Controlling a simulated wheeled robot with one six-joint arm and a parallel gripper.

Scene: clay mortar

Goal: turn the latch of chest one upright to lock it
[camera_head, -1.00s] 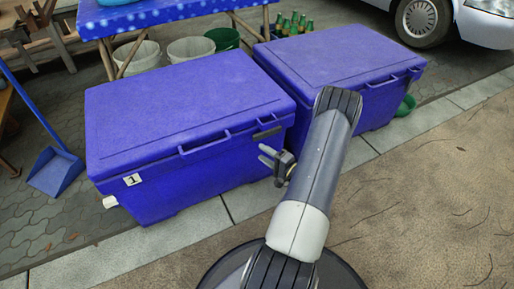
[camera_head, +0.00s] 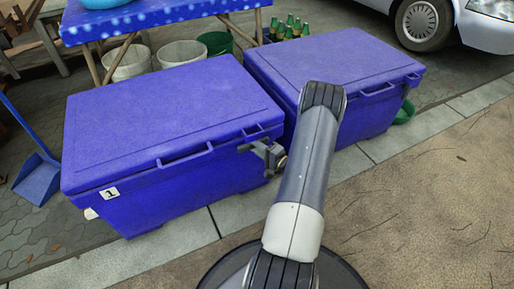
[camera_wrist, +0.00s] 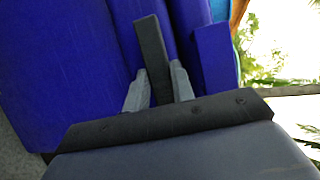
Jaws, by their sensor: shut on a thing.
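Chest one (camera_head: 165,110) is the blue chest on the left, with a "1" label (camera_head: 111,193) on its front and its lid down. Its dark latch (camera_head: 246,147) is at the front right, just under the lid edge, and lies about level along it. My gripper (camera_head: 262,150) is at the latch in the head view. In the wrist view, the two grey fingers of my gripper (camera_wrist: 156,88) are shut on the black latch bar (camera_wrist: 151,45), one on each side. The bar sticks out past the fingertips. My arm hides part of the ground beside the chest.
A second blue chest (camera_head: 335,65) stands close on the right. Behind are a blue-topped table (camera_head: 160,12), buckets (camera_head: 185,53) and green bottles (camera_head: 290,27). A blue dustpan (camera_head: 38,180) is at the left. The paving in front is clear.

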